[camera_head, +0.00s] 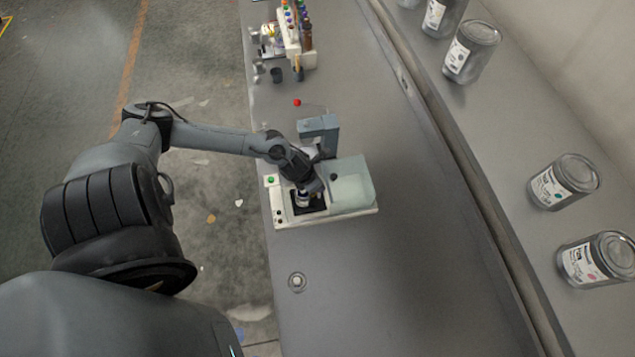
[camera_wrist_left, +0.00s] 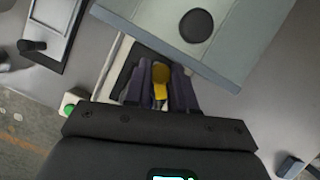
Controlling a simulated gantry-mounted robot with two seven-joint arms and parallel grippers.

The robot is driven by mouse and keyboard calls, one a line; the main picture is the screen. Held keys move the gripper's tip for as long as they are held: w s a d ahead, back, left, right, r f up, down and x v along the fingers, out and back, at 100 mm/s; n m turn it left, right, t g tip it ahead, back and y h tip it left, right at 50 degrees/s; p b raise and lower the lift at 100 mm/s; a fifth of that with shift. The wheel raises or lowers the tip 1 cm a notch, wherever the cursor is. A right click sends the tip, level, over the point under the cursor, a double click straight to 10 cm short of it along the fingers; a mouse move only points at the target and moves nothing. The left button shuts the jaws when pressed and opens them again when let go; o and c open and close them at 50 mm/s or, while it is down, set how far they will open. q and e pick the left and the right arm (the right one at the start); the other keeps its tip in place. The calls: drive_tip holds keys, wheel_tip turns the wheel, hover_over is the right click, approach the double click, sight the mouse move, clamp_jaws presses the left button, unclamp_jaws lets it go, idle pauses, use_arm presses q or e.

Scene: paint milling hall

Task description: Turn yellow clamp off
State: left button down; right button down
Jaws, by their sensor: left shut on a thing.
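The yellow clamp (camera_wrist_left: 162,74) has a round yellow head and a yellow strip below it, between the two dark fingers of my left gripper (camera_wrist_left: 161,90) in the left wrist view. The gripper is shut on it. In the head view my left gripper (camera_head: 306,185) reaches down over the front of the grey-green machine (camera_head: 351,184) and hides the clamp. A small pale container (camera_head: 303,200) shows just below the gripper, in the machine's dark recess. My right gripper is not in view.
The machine's white base carries a green button (camera_head: 271,180). A blue-grey block (camera_head: 318,132) stands behind the gripper. A rack of bottles (camera_head: 294,38) is at the far end of the bench. Tins (camera_head: 564,182) line the right ledge. The bench's near part is mostly clear.

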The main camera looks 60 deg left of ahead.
use_arm(q)
drive_tip(key=shift+n, duration=0.4)
drive_tip(key=c, duration=0.9)
unclamp_jaws()
drive_tip(key=shift+c, duration=0.2)
